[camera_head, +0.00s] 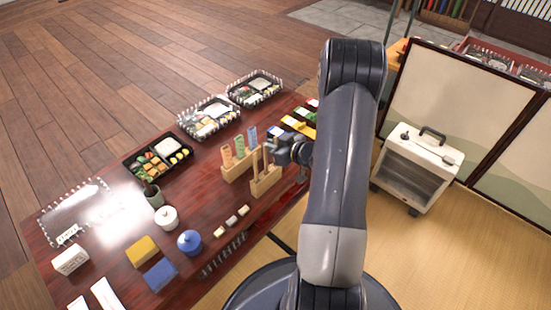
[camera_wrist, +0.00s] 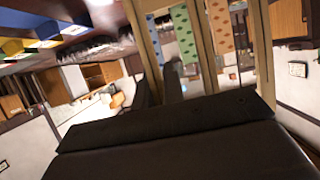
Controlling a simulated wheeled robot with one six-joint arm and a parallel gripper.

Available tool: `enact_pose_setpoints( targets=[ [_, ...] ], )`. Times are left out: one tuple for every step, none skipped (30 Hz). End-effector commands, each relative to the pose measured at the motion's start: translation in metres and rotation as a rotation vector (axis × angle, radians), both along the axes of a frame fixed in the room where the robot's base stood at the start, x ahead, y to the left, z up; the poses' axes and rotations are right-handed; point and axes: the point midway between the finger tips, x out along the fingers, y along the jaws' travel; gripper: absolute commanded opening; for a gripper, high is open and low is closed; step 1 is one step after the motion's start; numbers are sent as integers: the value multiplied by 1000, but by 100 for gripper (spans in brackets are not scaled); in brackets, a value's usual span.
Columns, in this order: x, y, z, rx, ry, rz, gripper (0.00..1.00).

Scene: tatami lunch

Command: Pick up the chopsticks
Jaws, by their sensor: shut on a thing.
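The chopsticks (camera_head: 257,160) are thin pale wooden sticks standing upright in a small wooden holder (camera_head: 265,184) on the dark red table. My gripper (camera_head: 273,151) reaches in from the right at the upper part of the sticks, above the holder. In the wrist view the chopsticks (camera_wrist: 146,45) are long pale bars, and my dark fingers (camera_wrist: 158,88) are closed at one of them. The grip itself is partly hidden, and I cannot tell how many sticks are held. The lower ends of the sticks are hidden in the holder.
A wooden rack with patterned cards (camera_head: 239,148) stands just behind the holder. Lunch trays (camera_head: 157,160) line the table's far side. A white lidded pot (camera_head: 166,217) and a blue pot (camera_head: 189,241) stand at the left. A white box (camera_head: 420,170) stands on the tatami at right.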

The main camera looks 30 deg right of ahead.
Motion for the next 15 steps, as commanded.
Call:
enact_pose_setpoints(
  targets=[
    [0,0,0,0,0,0,0],
    [0,0,0,0,0,0,0],
    [0,0,0,0,0,0,0],
    [0,0,0,0,0,0,0],
    [0,0,0,0,0,0,0],
    [0,0,0,0,0,0,0],
    [0,0,0,0,0,0,0],
    [0,0,1,0,0,0,0],
    [0,0,3,-1,-1,0,0],
    [0,0,6,-1,-1,0,0],
    [0,0,10,-2,-2,0,0],
    [0,0,16,-1,-3,0,0],
    [0,0,22,-1,-2,-1,0],
    [0,0,28,-1,-3,0,0],
    [0,0,37,-3,-3,-1,0]
  ],
)
